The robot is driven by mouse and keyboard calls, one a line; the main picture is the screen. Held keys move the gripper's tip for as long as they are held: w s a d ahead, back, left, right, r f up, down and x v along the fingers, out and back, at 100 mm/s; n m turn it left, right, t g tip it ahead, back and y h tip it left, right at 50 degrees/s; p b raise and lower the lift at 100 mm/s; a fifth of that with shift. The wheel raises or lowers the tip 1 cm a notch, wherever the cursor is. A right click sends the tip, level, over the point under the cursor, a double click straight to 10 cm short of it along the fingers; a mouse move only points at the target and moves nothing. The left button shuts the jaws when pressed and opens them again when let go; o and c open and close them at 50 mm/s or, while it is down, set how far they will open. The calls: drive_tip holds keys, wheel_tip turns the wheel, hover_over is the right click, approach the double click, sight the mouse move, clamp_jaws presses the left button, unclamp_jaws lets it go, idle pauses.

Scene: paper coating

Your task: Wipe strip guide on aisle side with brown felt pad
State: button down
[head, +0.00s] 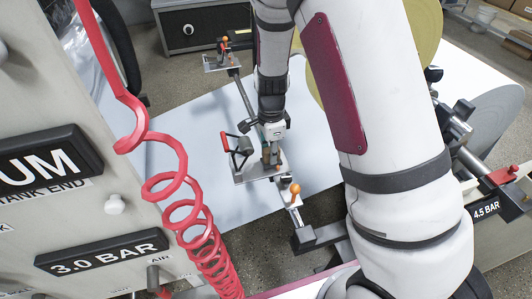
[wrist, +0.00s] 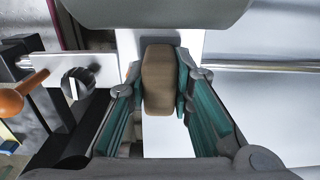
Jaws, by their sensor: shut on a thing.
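The brown felt pad (wrist: 158,85) is held upright between the teal-lined fingers of my gripper (wrist: 160,108) in the wrist view. In the head view my gripper (head: 271,150) is low over a metal guide plate (head: 250,176) on the cross rod, near the paper web's front edge. This looks like a strip guide. A pale metal piece of it (wrist: 190,42) shows behind the pad in the wrist view. I cannot tell whether the pad touches it. A second, similar guide (head: 222,62) sits at the rod's far end.
A black clamp knob (wrist: 77,83) and an orange-knobbed lever (wrist: 12,102) are close to the left of my gripper. The steel rod (wrist: 255,65) runs right. A red coiled hose (head: 170,185) hangs at left. The white web (head: 190,125) spreads beneath.

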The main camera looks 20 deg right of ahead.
drive_tip(key=shift+d, duration=0.2)
drive_tip(key=shift+a, duration=0.1)
drive_tip(key=shift+a+p, duration=0.75)
drive_tip(key=shift+a, duration=0.9)
drive_tip(key=shift+d, duration=1.75)
drive_tip(key=shift+a+p, duration=0.65)
drive_tip(key=shift+a, duration=1.1)
drive_tip(key=shift+d, duration=0.15)
drive_tip(key=shift+d, duration=1.6)
